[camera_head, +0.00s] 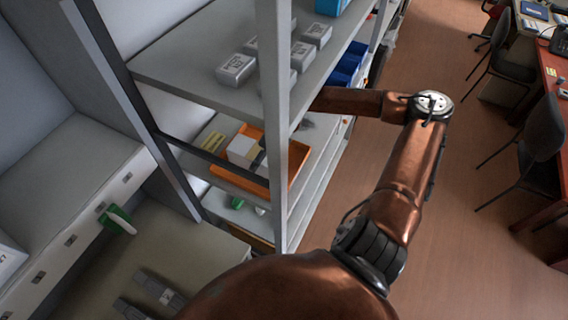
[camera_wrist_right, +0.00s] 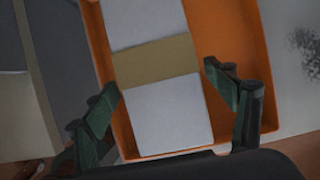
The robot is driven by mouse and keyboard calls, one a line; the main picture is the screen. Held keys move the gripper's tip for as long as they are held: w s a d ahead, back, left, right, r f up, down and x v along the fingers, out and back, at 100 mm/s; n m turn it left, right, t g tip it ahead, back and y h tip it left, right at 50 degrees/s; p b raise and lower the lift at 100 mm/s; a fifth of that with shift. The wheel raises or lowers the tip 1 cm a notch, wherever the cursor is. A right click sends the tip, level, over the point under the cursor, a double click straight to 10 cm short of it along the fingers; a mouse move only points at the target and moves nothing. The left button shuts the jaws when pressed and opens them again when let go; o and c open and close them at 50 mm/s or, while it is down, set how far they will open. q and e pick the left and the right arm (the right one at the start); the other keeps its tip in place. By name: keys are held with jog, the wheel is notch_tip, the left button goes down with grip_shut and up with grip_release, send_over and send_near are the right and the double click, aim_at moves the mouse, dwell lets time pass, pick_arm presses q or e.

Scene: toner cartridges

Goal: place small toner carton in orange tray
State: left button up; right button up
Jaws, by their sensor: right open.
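The small toner carton, a white box with a tan band (camera_wrist_right: 165,112), lies inside the orange tray (camera_wrist_right: 236,30) in the right wrist view. In the head view the carton (camera_head: 241,147) shows in the orange tray (camera_head: 296,166) on a middle shelf, partly behind the rack's post. My right gripper (camera_wrist_right: 162,78) is open, with one dark green finger on each side of the carton. I cannot tell whether the fingers touch it. In the head view my right arm reaches in behind the post, which hides most of the hand. My left gripper is not in view.
The grey rack post (camera_head: 274,130) stands in front of the tray. Several grey boxes (camera_head: 236,68) stand on the shelf above, with blue bins (camera_head: 347,66) farther back. A green-and-white object (camera_head: 118,219) is by the cabinet at left. Chairs and a desk stand at right, beyond open floor.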

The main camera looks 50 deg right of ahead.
jog(key=s, duration=0.2)
jog(key=s+d+p, duration=0.1)
jog(key=s, duration=0.1)
jog(key=s+d, duration=0.1)
jog(key=s, duration=0.2)
jog(key=shift+r, duration=0.1)
jog(key=shift+s+d+p, duration=0.25)
jog(key=shift+s+p, duration=0.3)
jog(key=shift+s, duration=0.3)
